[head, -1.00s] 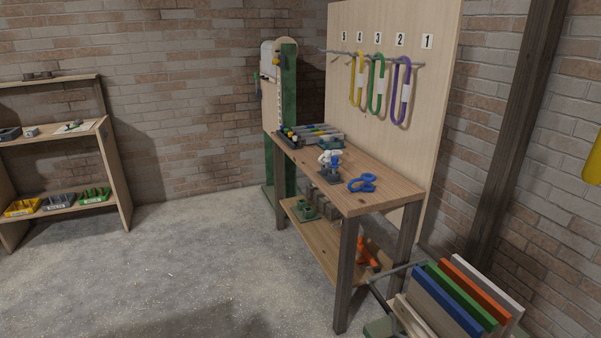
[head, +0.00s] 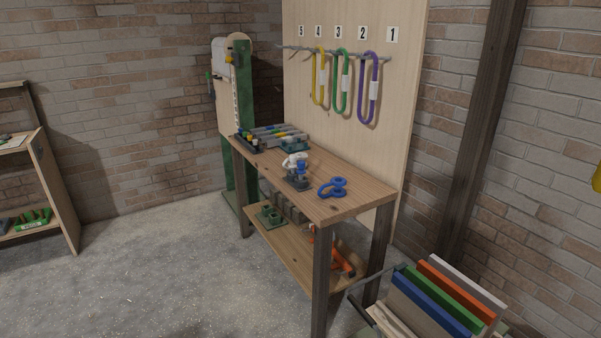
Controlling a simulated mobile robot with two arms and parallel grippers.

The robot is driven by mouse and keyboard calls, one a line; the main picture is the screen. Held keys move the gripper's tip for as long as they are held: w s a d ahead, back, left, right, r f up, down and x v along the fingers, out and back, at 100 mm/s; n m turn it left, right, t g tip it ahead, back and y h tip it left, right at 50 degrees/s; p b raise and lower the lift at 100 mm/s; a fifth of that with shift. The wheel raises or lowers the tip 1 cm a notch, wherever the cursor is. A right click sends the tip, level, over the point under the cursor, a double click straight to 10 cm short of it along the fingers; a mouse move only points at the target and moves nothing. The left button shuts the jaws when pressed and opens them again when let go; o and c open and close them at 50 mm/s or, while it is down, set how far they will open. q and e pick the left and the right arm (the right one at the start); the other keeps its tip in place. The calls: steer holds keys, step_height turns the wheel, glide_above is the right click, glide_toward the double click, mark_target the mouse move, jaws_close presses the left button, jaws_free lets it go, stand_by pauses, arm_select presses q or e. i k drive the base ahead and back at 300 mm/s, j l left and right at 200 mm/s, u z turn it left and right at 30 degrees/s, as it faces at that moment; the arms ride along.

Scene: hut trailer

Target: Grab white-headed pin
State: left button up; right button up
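A white-topped item (head: 293,160), which may be the white-headed pin, stands on the wooden workbench (head: 362,199). A blue-topped item (head: 301,168) is close beside it, and both stand at a small dark base (head: 297,183). They are too small to make out the pin's shape clearly. Neither of my grippers shows in the head view.
Blue ring-handled item (head: 332,187) lies right of the base. A dark rack (head: 247,145) and grey tray (head: 275,133) sit at the bench's far end. Colored loops (head: 367,88) hang behind. A rack of colored panels (head: 432,303) stands front right; open floor (head: 170,270) lies left.

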mark_target(292, 158)
steer(key=i+z, duration=0.2)
steer(key=z, duration=0.2)
steer(key=i+j+z, duration=0.15)
steer(key=z, duration=0.25)
